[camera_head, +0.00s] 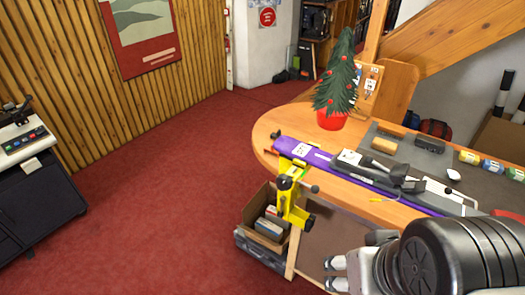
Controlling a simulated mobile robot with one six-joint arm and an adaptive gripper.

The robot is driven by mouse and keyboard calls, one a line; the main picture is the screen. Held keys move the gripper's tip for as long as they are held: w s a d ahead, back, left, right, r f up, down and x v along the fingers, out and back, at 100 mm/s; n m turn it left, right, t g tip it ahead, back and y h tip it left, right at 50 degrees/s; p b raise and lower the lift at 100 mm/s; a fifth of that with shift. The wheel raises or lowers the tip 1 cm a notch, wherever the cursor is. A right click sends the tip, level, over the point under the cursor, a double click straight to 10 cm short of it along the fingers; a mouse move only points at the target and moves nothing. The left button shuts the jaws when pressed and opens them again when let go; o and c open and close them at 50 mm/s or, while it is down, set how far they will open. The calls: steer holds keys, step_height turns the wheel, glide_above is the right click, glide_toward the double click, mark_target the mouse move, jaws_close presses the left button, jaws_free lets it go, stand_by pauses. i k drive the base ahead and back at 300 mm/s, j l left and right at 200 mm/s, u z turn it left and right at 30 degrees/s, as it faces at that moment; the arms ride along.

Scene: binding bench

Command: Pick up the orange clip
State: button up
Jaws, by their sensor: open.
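My gripper (337,273) is at the lower middle of the head view, below the bench's front edge in the picture. Its two pale fingertips are apart, with nothing visible between them. I cannot make out the orange clip for certain. A small yellow-orange item (384,199) lies on the bench near its front edge, up and right of my gripper, too small to identify. My dark arm covers the lower right, hiding part of the bench.
The wooden bench (265,140) carries a small decorated tree (338,88), a purple strip (325,165), a tan block (383,144) and several cans. A yellow clamp (291,200) hangs at its front edge. A box (259,225) stands below. Red floor is clear at left.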

mark_target(270, 149)
steer(key=u, duration=0.25)
steer(key=i+j+u, duration=0.1)
steer(key=i, duration=0.5)
steer(key=i+j, duration=0.15)
steer(key=i, duration=0.45)
steer(key=u, duration=0.05)
